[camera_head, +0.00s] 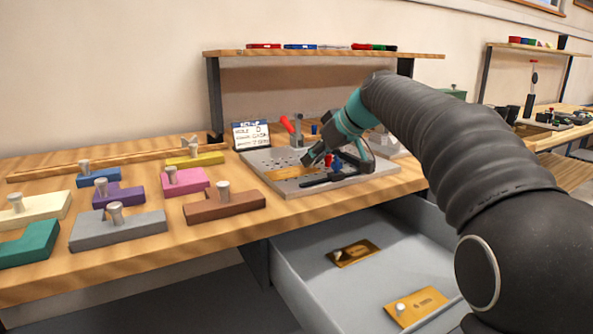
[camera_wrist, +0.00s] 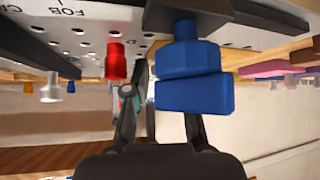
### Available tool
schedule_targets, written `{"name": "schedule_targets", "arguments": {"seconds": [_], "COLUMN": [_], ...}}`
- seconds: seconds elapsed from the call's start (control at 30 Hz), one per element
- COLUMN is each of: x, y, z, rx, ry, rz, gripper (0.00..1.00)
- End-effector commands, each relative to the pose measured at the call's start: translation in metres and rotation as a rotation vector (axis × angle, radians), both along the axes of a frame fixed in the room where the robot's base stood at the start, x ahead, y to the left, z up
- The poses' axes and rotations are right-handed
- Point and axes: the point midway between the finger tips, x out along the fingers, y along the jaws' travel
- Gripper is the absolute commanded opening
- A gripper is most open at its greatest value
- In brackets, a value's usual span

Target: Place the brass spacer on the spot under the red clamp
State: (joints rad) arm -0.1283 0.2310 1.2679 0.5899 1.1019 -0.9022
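The fixture plate (camera_head: 350,183), grey and full of holes, lies on the bench; the wrist view also shows it (camera_wrist: 100,22). A clamp with a red handle (camera_head: 288,124) stands at its back left. A red tip (camera_head: 328,160) and a blue tip (camera_head: 337,163) show near its front. In the wrist view the red tip (camera_wrist: 116,62) hangs left of a large blue piece (camera_wrist: 190,92). My gripper (camera_head: 318,154) is low over the plate. Its fingers show apart lower down, but the blue piece hides part of them. I cannot make out the brass spacer or the spot.
An open grey drawer (camera_head: 300,268) below the bench holds two brass-coloured plates (camera_head: 353,253) with pale knobs. Several coloured knobbed blocks, such as a grey one (camera_head: 118,232), cover the left bench. A small sign (camera_head: 251,135) stands behind the plate. A shelf (camera_head: 320,53) runs above.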

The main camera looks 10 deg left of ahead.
Motion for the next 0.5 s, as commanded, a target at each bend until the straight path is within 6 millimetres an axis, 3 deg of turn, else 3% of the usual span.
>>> {"name": "schedule_targets", "arguments": {"seconds": [0.1,0.2,0.5], "x": [-0.0001,-0.0001,-0.0001], "y": [-0.0001,-0.0002,-0.0003], "z": [0.0,0.0001,0.0006], "rx": [0.0,0.0,0.0], "ry": [0.0,0.0,0.0], "rz": [0.0,0.0,0.0], "gripper": [0.22,0.0,0.0]}}
